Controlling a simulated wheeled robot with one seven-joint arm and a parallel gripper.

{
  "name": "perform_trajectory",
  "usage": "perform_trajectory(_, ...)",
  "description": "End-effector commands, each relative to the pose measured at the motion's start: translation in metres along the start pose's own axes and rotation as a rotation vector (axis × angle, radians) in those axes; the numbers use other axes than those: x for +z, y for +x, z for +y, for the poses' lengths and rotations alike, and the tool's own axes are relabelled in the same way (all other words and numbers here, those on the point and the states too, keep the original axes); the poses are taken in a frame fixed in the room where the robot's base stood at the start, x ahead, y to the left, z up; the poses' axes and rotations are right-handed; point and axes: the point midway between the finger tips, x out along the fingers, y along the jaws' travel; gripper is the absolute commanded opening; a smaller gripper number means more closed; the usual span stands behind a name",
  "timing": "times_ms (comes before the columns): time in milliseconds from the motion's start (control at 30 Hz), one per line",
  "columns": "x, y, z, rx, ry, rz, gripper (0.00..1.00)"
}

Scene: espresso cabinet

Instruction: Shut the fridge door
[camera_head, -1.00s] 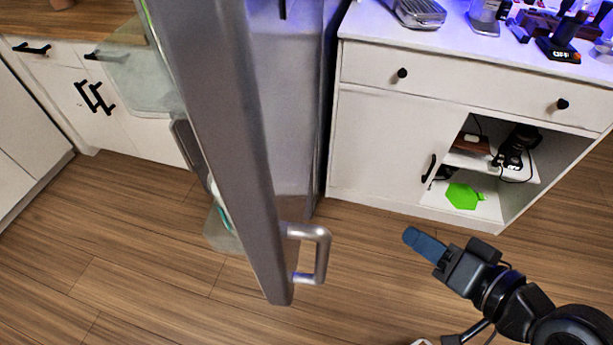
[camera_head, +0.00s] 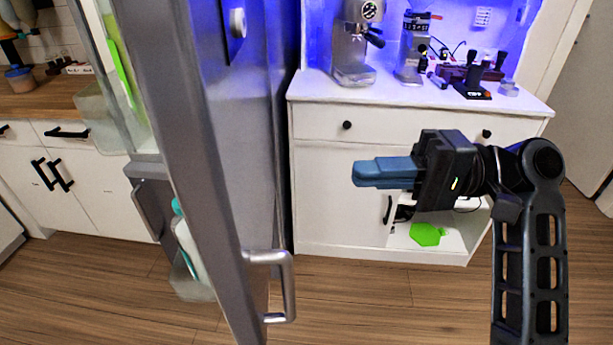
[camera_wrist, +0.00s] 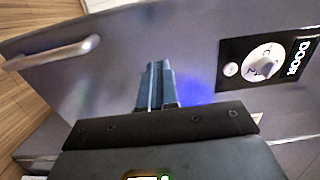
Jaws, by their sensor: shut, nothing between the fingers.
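The fridge door (camera_head: 195,150) stands open in the head view, its grey edge facing me. Its metal handle (camera_head: 288,285) is low on the door's right side. Shelves and a bottle (camera_head: 190,245) show on the door's inner side, at left. My gripper (camera_head: 356,173) is shut and empty, to the right of the door and above the handle's height in the picture. In the wrist view, the blue fingers (camera_wrist: 156,70) point at the door's grey outer face (camera_wrist: 200,40). The handle (camera_wrist: 55,52) is at upper left there, and a black dial panel (camera_wrist: 265,65) at right. I cannot tell whether the fingers touch the door.
A white cabinet (camera_head: 330,190) stands behind my gripper, with an espresso machine (camera_head: 353,45) and a grinder (camera_head: 412,45) on top. White drawers and a wooden counter (camera_head: 50,95) are at left. The wooden floor (camera_head: 380,295) is clear in front of the cabinet.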

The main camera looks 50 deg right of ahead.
Motion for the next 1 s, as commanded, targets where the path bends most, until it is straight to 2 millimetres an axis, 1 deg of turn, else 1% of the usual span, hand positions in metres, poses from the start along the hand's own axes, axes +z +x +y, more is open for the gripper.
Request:
perform_trajectory(167,0.001,0.027,-0.001,0.000,0.001,-0.005,0.00)
perform_trajectory(400,0.002,0.075,-0.001,0.001,0.001,-0.005,0.00)
perform_trajectory(600,0.001,0.110,-0.001,0.001,0.001,-0.002,0.00)
perform_trajectory(700,0.001,0.122,-0.001,0.001,0.001,-0.001,0.00)
perform_trajectory(800,0.000,0.130,0.000,0.000,0.001,0.001,0.00)
perform_trajectory(1000,0.000,0.135,0.001,0.001,0.000,0.001,0.00)
